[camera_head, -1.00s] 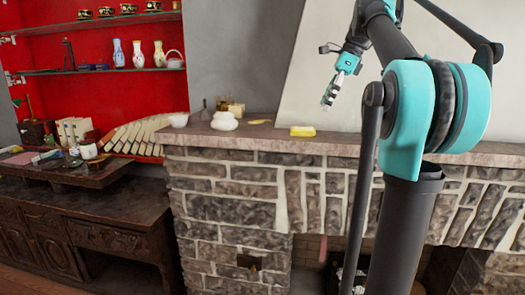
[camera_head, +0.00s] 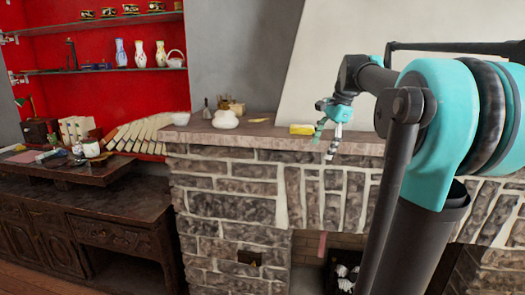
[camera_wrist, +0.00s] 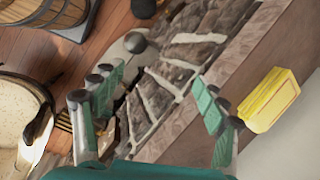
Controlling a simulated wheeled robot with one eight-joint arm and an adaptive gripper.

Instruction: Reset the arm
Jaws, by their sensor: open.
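My gripper (camera_head: 325,144) is in front of the stone mantel's front edge in the head view, with its fingers pointing down. In the wrist view my gripper (camera_wrist: 158,112) has its teal fingers spread wide, with nothing between them. My arm reaches in from the right side of the head view. A yellow block (camera_head: 302,129) lies on the mantel just behind and left of the gripper. The yellow block also shows in the wrist view (camera_wrist: 270,98), just right of the right finger and seemingly apart from it.
The mantel (camera_head: 262,132) tops a stone fireplace and holds a white rounded pot (camera_head: 225,119). A dark wooden sideboard (camera_head: 105,212) stands at left, below red shelves with vases and cups. The wrist view shows a wooden barrel (camera_wrist: 62,10) at the upper left.

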